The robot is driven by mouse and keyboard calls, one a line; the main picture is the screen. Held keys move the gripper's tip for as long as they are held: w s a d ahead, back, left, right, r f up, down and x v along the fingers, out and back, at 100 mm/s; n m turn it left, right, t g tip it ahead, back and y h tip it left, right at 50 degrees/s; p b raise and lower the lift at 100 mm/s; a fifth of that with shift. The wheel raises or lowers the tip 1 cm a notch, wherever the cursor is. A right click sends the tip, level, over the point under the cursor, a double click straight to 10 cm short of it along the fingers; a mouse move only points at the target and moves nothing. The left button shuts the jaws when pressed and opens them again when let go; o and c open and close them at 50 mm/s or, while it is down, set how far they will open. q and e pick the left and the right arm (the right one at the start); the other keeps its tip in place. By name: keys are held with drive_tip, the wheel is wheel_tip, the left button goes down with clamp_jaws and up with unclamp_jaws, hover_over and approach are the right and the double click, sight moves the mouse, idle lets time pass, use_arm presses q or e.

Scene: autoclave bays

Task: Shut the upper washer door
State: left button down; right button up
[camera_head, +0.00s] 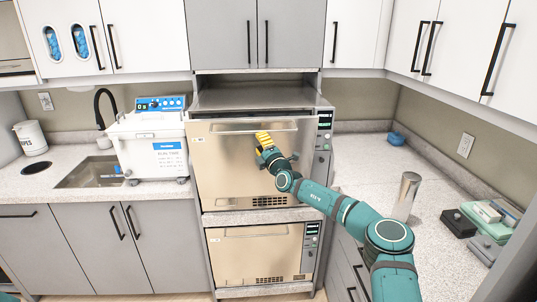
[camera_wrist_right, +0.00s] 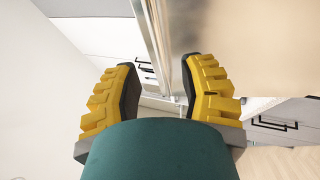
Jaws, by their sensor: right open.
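The upper washer door (camera_head: 225,165) is a brushed-metal panel in the middle of the head view. It looks slightly ajar, its top edge tipped out from the washer body (camera_head: 255,97) with a dark gap above it. A long bar handle (camera_head: 228,130) runs along its upper part. My right gripper (camera_head: 264,138) is in front of the door at the handle's height, its yellow fingers open. In the right wrist view the open fingers (camera_wrist_right: 160,78) have a metal bar (camera_wrist_right: 158,40) just beyond and between them; contact cannot be told. My left gripper is out of view.
The lower washer door (camera_head: 250,250) looks closed. A white bath unit (camera_head: 150,145) and a sink (camera_head: 90,172) are on the left counter. On the right counter are a metal cylinder (camera_head: 406,195), a blue bowl (camera_head: 397,138) and several small boxes near my arm.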

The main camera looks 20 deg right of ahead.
drive_tip(key=shift+v, duration=2.9)
